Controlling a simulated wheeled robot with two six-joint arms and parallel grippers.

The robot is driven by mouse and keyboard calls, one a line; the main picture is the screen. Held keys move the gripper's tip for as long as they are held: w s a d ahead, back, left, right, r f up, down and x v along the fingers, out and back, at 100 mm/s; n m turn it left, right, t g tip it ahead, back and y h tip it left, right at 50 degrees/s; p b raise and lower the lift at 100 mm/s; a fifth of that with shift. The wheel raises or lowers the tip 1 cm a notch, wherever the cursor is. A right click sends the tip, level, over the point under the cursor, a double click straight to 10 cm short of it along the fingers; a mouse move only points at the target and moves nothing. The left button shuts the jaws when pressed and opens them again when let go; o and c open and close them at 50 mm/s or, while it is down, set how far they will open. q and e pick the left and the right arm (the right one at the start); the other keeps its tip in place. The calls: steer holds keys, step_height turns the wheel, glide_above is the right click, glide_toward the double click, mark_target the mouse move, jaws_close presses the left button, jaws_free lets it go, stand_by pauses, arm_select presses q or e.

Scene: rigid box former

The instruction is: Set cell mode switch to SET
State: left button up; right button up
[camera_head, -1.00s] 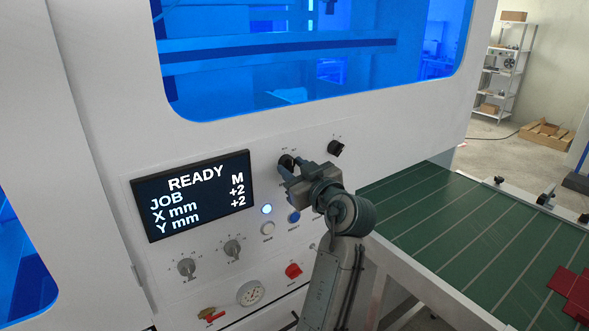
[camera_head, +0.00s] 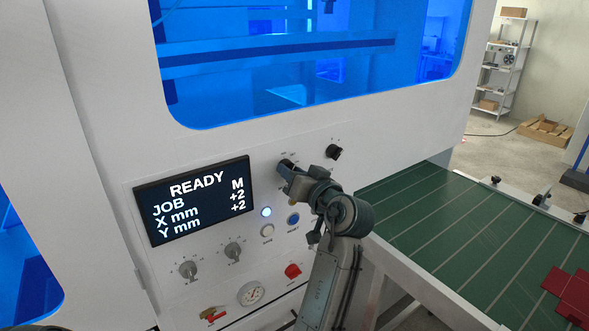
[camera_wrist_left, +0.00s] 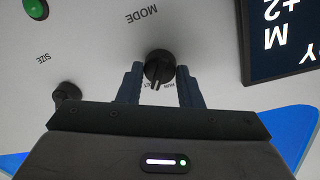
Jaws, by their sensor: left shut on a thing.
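The cell mode switch (camera_wrist_left: 159,66) is a round black knob under the inverted word MODE in the left wrist view. A pale mark on it points toward the picture's bottom; the small position labels beside it are partly hidden and hard to read. My left gripper (camera_wrist_left: 159,87) has one finger on each side of the knob and is shut on it. In the head view the left gripper (camera_head: 288,175) covers most of the switch at the control panel. The right gripper is not in view.
The display (camera_head: 194,198) reads READY, JOB M, X +2, Y +2. Another black knob, SIZE (camera_head: 333,152), sits to the right. A white button (camera_head: 267,230), a blue button (camera_head: 293,218) and grey dials are below. A green conveyor table (camera_head: 470,230) stands at the right.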

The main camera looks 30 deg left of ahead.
arm_select(q)
steer(key=shift+r+m+p, duration=0.15)
steer(key=shift+m+p, duration=0.15)
steer(key=shift+m, duration=0.3)
steer(key=o, duration=0.8)
steer(key=shift+a, duration=0.1)
steer(key=shift+o, duration=0.9)
steer(key=shift+w+a+f, duration=0.1)
steer(key=shift+a+f, duration=0.1)
steer(key=shift+a, duration=0.05)
steer(key=shift+d, duration=0.2)
